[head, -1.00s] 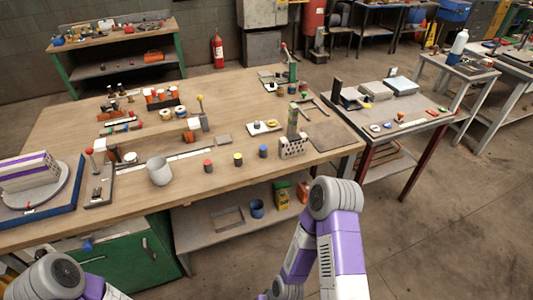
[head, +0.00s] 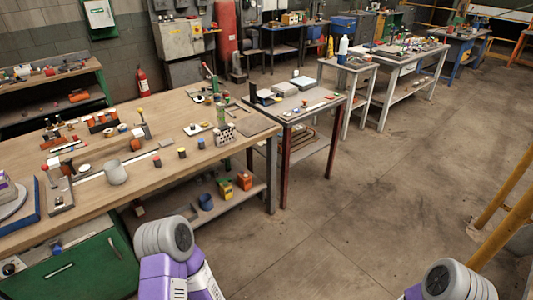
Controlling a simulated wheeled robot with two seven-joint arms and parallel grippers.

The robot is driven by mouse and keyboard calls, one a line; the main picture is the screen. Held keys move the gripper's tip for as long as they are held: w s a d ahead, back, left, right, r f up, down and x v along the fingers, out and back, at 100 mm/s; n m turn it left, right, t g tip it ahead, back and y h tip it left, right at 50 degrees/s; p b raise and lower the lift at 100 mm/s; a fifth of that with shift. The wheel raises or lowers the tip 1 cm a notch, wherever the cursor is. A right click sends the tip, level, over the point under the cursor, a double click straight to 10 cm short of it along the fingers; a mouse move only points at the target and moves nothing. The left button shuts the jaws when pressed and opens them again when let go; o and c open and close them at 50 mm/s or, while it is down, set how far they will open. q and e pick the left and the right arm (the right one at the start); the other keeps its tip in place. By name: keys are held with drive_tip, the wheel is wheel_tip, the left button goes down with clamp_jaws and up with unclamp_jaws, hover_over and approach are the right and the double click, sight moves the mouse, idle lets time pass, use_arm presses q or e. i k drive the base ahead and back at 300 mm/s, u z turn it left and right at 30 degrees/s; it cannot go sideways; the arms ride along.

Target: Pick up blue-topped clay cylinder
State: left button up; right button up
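The blue-topped clay cylinder (head: 201,143) is a small dark cylinder standing upright near the front edge of the wooden workbench (head: 88,195). It is at the right end of a short row, beside a yellow-topped cylinder (head: 181,153) and a red-topped cylinder (head: 157,160). A perforated hollow block (head: 224,135) stands to its right. Parts of my two arms show at the bottom of the view, well in front of the cylinder and apart from it. Neither of my grippers shows in the frame.
A grey cup (head: 115,173) stands left of the row. A green cabinet (head: 80,265) is below the bench's left front, with a lower shelf (head: 170,208) beside it. A side table (head: 305,114) adjoins on the right. The floor (head: 350,220) is open; yellow rails (head: 505,205) stand at far right.

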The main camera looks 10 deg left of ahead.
sight(201, 141)
drive_tip(key=z, duration=0.4)
drive_tip(key=i, duration=0.65)
drive_tip(key=u, duration=0.7)
drive_tip(key=i, duration=1.6)
drive_tip(key=u, duration=1.1)
